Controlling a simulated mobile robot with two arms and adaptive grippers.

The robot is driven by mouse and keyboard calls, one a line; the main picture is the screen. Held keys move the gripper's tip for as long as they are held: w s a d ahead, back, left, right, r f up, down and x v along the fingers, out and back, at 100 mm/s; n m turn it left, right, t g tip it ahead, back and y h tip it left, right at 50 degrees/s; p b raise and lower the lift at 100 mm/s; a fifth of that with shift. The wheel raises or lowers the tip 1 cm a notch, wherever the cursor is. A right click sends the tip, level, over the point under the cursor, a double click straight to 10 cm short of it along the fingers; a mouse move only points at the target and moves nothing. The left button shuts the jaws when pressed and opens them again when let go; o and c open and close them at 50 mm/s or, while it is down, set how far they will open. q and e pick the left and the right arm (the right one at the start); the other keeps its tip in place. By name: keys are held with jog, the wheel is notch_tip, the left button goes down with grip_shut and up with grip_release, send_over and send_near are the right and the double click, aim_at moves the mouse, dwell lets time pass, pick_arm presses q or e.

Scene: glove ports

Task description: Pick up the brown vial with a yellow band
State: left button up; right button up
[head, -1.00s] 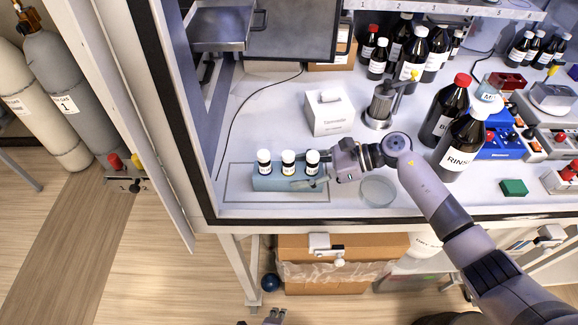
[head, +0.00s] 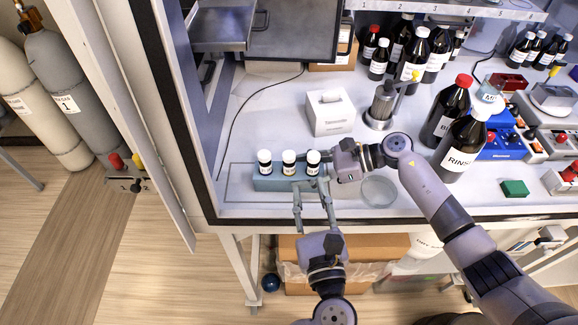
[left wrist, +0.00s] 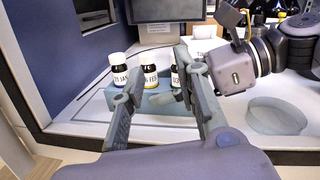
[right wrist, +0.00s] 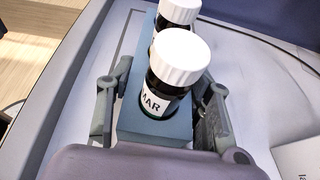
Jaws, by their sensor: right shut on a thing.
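Three white-capped brown vials stand upright in a blue rack (head: 262,184). The middle one, the yellow-banded vial (head: 289,163), also shows in the left wrist view (left wrist: 149,72). The left vial (left wrist: 118,71) has a blue band. The right vial (head: 313,162) is labelled MAR in the right wrist view (right wrist: 170,85). My right gripper (head: 325,172) is shut on the rack's right end, with fingers along both its sides (right wrist: 165,100). My left gripper (head: 310,190) is open and empty at the rack's front, just right of the middle vial; its spread fingers show in the left wrist view (left wrist: 155,85).
A white box (head: 330,112) and a metal apparatus (head: 382,104) stand behind. A glass dish (head: 378,191) lies right of my right gripper. Large bottles (head: 463,145) stand farther right. The bench left of the rack is clear up to the dark frame edge.

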aim_at(291, 165)
pick_arm(q)
jog(key=a+f, duration=0.1)
jog(key=f+m, duration=0.1)
jog(key=shift+a+f+g+y, duration=0.3)
jog(key=shift+a+g+y, duration=0.1)
jog(key=w, duration=0.3)
jog(key=w+a, duration=0.1)
jog(key=w, duration=0.2)
jog(key=shift+w+a+f, duration=0.1)
jog(key=shift+a+f, duration=0.05)
jog(key=w, duration=0.3)
jog(key=w+a, duration=0.1)
jog(key=w, duration=0.1)
jog(key=shift+w, duration=0.35)
jog(key=shift+s, duration=0.1)
jog(key=shift+c, duration=0.5)
jog(key=c, duration=0.5)
notch_tip(291, 165, up, 10)
